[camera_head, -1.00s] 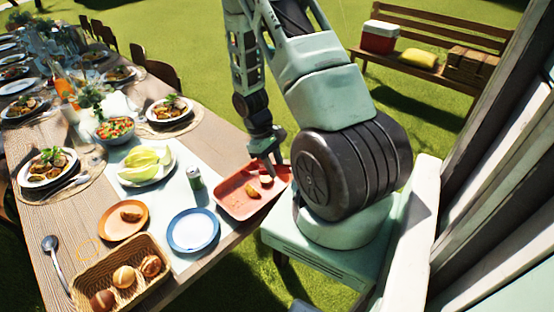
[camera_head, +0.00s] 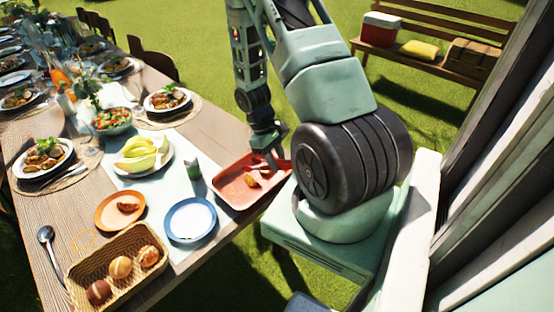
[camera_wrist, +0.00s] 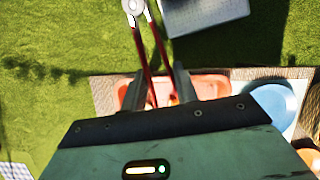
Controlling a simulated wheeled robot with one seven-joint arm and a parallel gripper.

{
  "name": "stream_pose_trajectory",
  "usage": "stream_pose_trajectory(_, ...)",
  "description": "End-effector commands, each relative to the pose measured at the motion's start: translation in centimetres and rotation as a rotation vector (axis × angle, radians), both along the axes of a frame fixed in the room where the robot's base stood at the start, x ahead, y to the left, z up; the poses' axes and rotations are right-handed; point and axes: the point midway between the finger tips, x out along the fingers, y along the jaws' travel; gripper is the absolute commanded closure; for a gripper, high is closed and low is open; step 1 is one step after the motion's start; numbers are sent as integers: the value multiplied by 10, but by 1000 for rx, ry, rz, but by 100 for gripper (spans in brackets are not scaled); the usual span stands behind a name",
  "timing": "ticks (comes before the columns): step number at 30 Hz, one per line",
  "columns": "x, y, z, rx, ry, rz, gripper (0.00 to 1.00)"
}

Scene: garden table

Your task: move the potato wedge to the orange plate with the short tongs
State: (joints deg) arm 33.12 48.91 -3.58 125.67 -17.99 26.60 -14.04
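In the wrist view my gripper's fingers (camera_wrist: 158,85) are closed around the red arms of the short tongs (camera_wrist: 138,40), whose pale hinge end shows at the top. The tong tips are hard to make out. A golden-brown potato wedge (camera_head: 250,181) lies in the tray, just below the gripper in the head view; I cannot tell whether the tongs touch it. The orange plate (camera_head: 106,218) lies to the left and holds a brown wedge-like piece (camera_head: 128,207).
A blue-rimmed plate (camera_head: 190,236) sits between tray and orange plate. A bench (camera_head: 425,65) stands on the grass beyond.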

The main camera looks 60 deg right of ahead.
Motion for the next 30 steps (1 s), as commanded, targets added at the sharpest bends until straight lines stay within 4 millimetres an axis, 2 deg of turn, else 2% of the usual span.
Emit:
stream_pose_trajectory(1,0,0,-10,0,0,0,74)
stream_pose_trajectory(18,0,0,-61,0,0,0,74)
stream_pose_trajectory(30,0,0,-67,0,-1,0,74)
